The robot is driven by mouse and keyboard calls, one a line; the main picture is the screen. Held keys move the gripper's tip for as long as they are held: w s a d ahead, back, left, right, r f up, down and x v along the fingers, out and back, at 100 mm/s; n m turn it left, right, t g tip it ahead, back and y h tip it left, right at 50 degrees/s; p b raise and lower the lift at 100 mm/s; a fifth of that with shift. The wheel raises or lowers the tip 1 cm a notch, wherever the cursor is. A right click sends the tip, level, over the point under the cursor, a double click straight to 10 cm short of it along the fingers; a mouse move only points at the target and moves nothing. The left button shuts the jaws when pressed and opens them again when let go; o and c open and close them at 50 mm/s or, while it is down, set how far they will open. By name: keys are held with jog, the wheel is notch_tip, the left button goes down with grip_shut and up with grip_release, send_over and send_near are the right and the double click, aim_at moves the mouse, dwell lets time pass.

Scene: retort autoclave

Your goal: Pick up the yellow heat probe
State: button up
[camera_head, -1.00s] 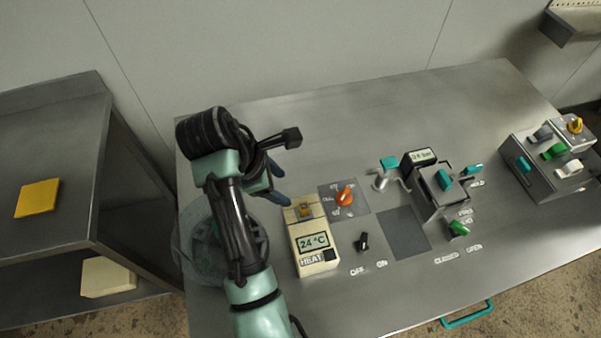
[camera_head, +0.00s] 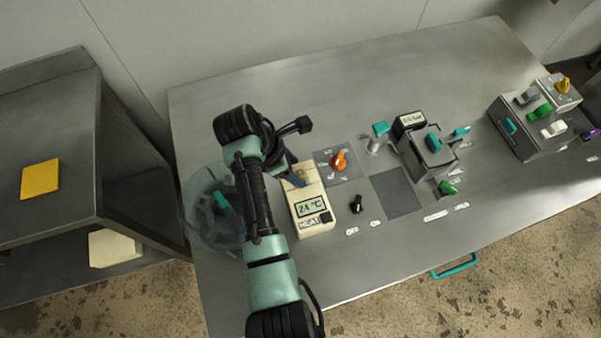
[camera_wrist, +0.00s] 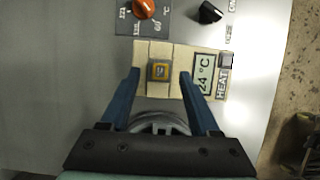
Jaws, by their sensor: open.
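In the head view the probe (camera_head: 301,174) sits at the unit's far end, partly hidden by a blue finger. My gripper (camera_wrist: 159,75) is open, with its two blue fingers on either side of the probe and a gap to each. Whether the fingertips are at the probe's height or above it I cannot tell.
An orange knob (camera_head: 339,160) and a black switch (camera_head: 356,203) are right of the unit. A clear round bowl (camera_head: 204,228) is at its left, partly behind my arm. Teal-handled fittings (camera_head: 433,143) and a switch box (camera_head: 525,128) stand farther right. The back of the steel table is clear.

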aim_at(300, 173)
jog(key=x, duration=0.3)
jog(key=shift+d+f, duration=0.15)
jog(key=shift+f, duration=0.05)
grip_shut()
